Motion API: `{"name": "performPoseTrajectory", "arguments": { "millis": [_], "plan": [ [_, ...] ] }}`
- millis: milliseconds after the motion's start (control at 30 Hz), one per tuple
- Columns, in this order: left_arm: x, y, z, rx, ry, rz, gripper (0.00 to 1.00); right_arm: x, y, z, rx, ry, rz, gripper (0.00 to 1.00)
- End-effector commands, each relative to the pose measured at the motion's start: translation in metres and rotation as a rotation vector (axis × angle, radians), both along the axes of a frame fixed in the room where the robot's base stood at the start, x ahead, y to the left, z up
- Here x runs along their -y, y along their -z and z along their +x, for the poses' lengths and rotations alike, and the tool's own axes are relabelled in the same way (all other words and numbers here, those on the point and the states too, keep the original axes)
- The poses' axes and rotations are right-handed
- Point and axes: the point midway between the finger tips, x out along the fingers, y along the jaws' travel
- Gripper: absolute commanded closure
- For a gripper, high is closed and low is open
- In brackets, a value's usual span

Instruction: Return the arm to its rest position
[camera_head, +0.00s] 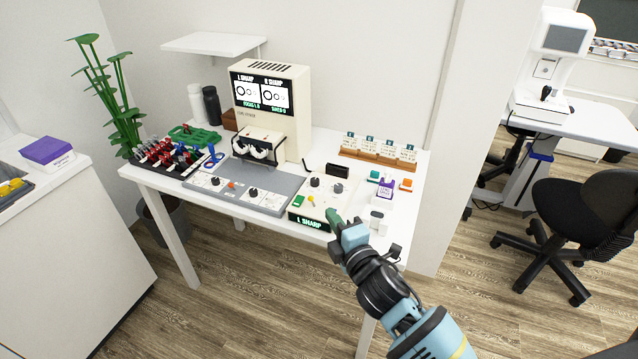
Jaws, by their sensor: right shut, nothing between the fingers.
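My right arm comes in from the bottom right, and its gripper (333,217) is at the front right of the white table (410,230). The gripper's fingers are shut with nothing visible between them. They appear just in front of or over the right part of the cream control box (318,197), whose front display reads "L SHARP"; I cannot tell whether they touch it. My left gripper is out of view.
The eye-test machine (285,80) stands at the table's back, behind a grey control panel (245,187). A rack of tools (165,155) is at left, a wooden card holder (378,160) at back right. Floor in front is clear.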

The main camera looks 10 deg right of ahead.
Motion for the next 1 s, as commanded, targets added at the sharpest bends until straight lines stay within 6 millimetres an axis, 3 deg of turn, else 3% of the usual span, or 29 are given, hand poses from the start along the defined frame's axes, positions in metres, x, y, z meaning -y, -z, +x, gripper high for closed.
{"name": "performPoseTrajectory", "arguments": {
  "millis": [167,267,367,500,700,900,1000],
  "plan": [
    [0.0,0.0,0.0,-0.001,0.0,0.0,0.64,0.001,0.007,-0.005,-0.02,0.003,0.023,1.0],
    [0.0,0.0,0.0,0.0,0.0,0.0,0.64,0.004,0.032,-0.021,-0.09,0.012,0.106,1.0],
    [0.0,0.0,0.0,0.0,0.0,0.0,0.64,0.011,0.071,-0.053,-0.208,0.038,0.255,1.0],
    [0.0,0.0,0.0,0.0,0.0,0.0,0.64,0.021,0.129,-0.112,-0.399,0.111,0.513,1.0],
    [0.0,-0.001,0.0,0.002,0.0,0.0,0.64,0.038,0.195,-0.209,-0.643,0.276,0.869,1.0],
    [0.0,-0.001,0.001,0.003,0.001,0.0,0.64,0.054,0.234,-0.305,-0.822,0.483,1.174,1.0],
    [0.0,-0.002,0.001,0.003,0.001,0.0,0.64,0.059,0.243,-0.338,-0.872,0.567,1.278,1.0]
  ]
}}
